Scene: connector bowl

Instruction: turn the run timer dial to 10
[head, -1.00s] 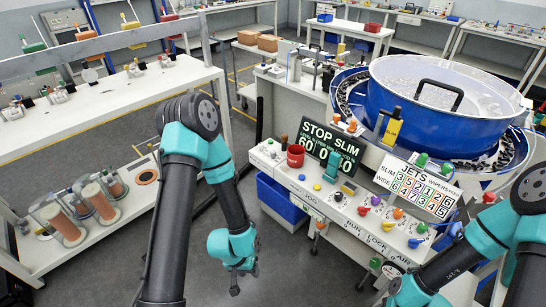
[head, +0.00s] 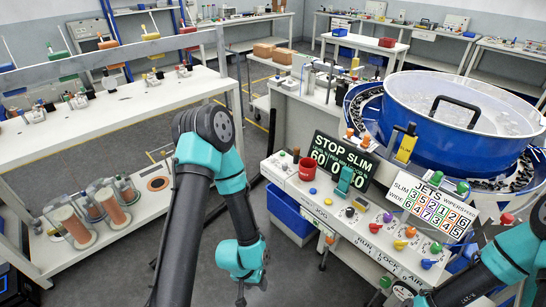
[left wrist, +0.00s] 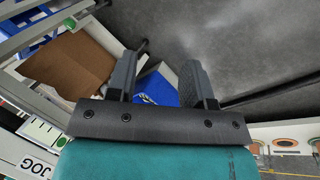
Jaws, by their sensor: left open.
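The front edge of the white control bench (head: 345,225) carries the words JOG, RUN, LOCK and AIR beside small coloured knobs. A purple knob (head: 387,217) and a yellow knob (head: 400,244) are near the RUN lettering. I cannot tell which small control is the run timer dial, nor read its setting. My left gripper (head: 241,290) hangs pointing down, left of the bench and apart from it. In the left wrist view its two fingers (left wrist: 160,82) are apart and empty, over a blue bin. My right arm is at lower right; its fingers are out of frame.
A dark display (head: 340,160) reading STOP SLIM and a jets number board (head: 432,207) stand on the bench. A red cup (head: 307,169) is near its left end. The big blue bowl (head: 460,115) is behind. A blue bin (head: 288,212) sits below. Grey floor (head: 320,280) is open.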

